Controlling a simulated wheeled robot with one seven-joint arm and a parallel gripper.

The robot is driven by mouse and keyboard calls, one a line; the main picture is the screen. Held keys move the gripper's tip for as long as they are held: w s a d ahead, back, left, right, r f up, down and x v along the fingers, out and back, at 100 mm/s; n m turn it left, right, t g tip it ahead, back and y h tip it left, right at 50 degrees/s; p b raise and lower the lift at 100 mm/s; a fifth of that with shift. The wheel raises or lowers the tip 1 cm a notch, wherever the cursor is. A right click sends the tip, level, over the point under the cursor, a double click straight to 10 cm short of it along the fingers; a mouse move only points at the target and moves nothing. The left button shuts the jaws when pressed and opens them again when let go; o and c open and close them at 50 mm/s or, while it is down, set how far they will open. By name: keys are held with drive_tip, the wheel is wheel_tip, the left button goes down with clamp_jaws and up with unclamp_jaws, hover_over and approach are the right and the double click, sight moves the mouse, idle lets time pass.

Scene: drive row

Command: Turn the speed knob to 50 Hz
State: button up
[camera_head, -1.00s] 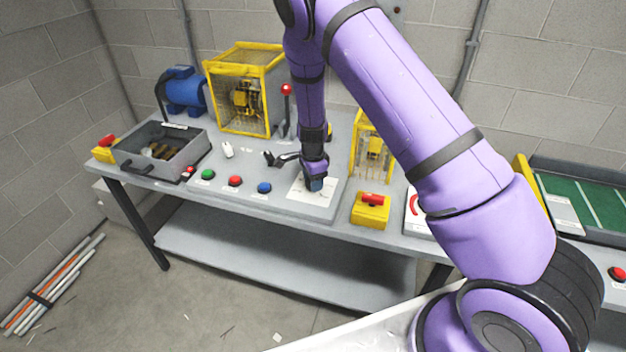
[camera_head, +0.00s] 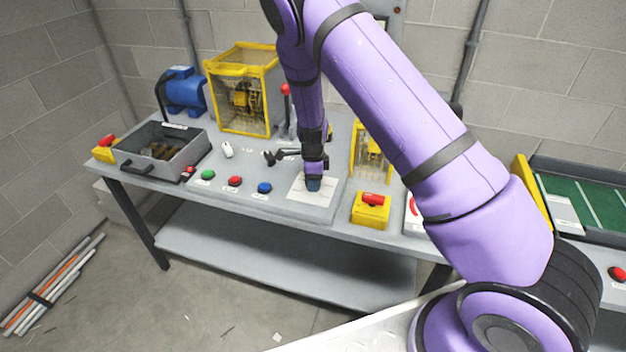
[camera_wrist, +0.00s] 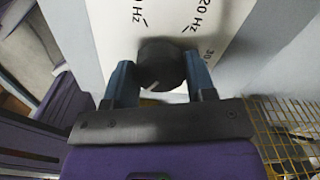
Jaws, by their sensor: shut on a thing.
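The dark round speed knob (camera_wrist: 163,62) sits on a white dial plate (camera_wrist: 110,30) in the wrist view. My gripper (camera_wrist: 160,75) is shut on the knob, with one blue finger at each side. A short white pointer line shows on the knob's lower left edge. The marks "20 Hz" and part of "30" show to the right, and a mark ending in "0 Hz" shows to the left. The label 50 Hz is not in sight. In the head view my gripper (camera_head: 313,184) reaches down onto the white plate (camera_head: 300,190) and hides the knob.
Green (camera_head: 208,174), red (camera_head: 235,181) and blue (camera_head: 264,187) buttons stand left of the plate. A yellow box with a red button (camera_head: 371,210) and a small yellow cage (camera_head: 360,150) stand close on the right. A lever with a red ball (camera_head: 286,90) stands behind.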

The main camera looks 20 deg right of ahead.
drive_tip(key=o, duration=0.9)
drive_tip(key=shift+r, duration=0.1)
wheel_tip(320, 180, up, 11)
drive_tip(key=shift+f, duration=0.2)
